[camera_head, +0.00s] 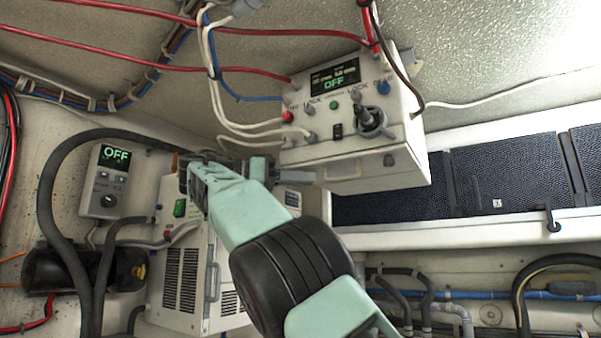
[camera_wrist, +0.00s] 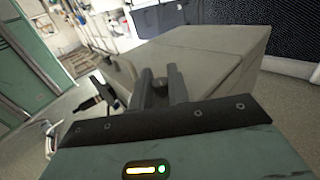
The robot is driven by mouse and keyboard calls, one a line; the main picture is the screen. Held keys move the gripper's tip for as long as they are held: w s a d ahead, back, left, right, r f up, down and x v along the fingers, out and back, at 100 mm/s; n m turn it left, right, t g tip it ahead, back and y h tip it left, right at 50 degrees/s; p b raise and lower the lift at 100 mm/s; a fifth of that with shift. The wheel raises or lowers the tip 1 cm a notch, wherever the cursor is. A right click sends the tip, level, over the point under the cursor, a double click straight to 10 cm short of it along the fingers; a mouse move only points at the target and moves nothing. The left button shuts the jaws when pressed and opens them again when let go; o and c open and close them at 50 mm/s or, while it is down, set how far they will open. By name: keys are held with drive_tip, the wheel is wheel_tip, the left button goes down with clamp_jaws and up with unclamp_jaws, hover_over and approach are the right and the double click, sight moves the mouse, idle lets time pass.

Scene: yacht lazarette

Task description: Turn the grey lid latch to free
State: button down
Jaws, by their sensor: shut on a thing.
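The white control box (camera_head: 350,178) hangs at the upper middle of the head view. It fills much of the wrist view as a beige-grey box (camera_wrist: 205,45). My gripper (camera_head: 295,174) reaches the box's left end from the left. In the wrist view my gripper (camera_wrist: 161,88) has its two dark fingers close around a small grey knob-like part (camera_wrist: 160,84) at the box. It is shut on this part, which appears to be a lid latch; its turn position is hard to tell.
The box top carries an OFF display (camera_head: 335,77), several small knobs and a dark lever (camera_head: 372,121). Red, white and blue cables run into it. A white vented unit (camera_head: 185,275), a black hose (camera_head: 48,190) and a wall controller (camera_head: 108,180) stand left. A dark mesh panel (camera_head: 505,180) lies right.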

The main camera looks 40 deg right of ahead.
drive_tip(key=shift+r+m+g+y+p, duration=0.25)
drive_tip(key=shift+m+g+y+p, duration=0.8)
drive_tip(key=shift+p, duration=1.25)
drive_tip(key=shift+r+m+g+y+p, duration=0.2)
drive_tip(key=shift+m+g+y+p, duration=0.85)
drive_tip(key=shift+p, duration=1.2)
drive_tip(key=p, duration=0.2)
drive_tip(key=g+y+p, duration=0.1)
drive_tip(key=shift+f+m+g+p, duration=0.25)
drive_tip(key=shift+m+g+p, duration=0.05)
drive_tip(key=shift+m+p, duration=0.1)
drive_tip(key=shift+f+y+p, duration=0.2)
drive_tip(key=shift+y+p, duration=0.1)
drive_tip(key=shift+p, duration=0.15)
drive_tip(key=c, duration=1.4)
unclamp_jaws()
drive_tip(key=shift+o, duration=0.2)
drive_tip(key=shift+d, duration=0.1)
